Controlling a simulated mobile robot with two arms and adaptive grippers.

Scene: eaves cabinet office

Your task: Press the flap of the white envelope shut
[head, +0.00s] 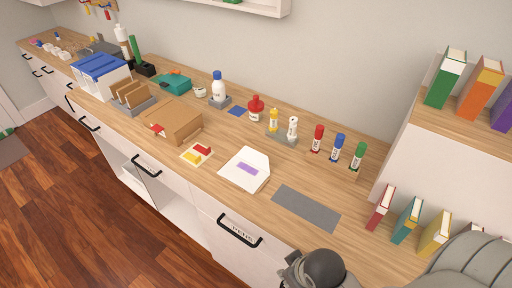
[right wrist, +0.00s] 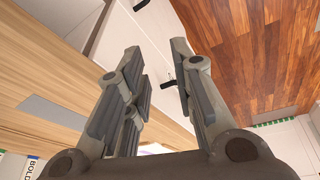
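The white envelope (head: 238,180) lies on the wooden counter (head: 225,143), left of a grey mat. A purple patch (head: 247,168) shows on it. Its outline is angular towards the back right; whether the flap is raised or flat is too small to tell. My right gripper (head: 298,268) is at the bottom edge of the head view, in front of the counter and apart from the envelope. In the right wrist view its two fingers (right wrist: 157,62) are spread with nothing between them. My left gripper is in neither view.
The grey mat (head: 306,207) lies flat and bare. A red and yellow card (head: 197,154) and a cardboard box (head: 174,121) are left of the envelope. Bottles and upright markers (head: 338,148) stand behind it. Books (head: 407,221) stand at the right. A drawer handle (head: 238,232) sticks out below.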

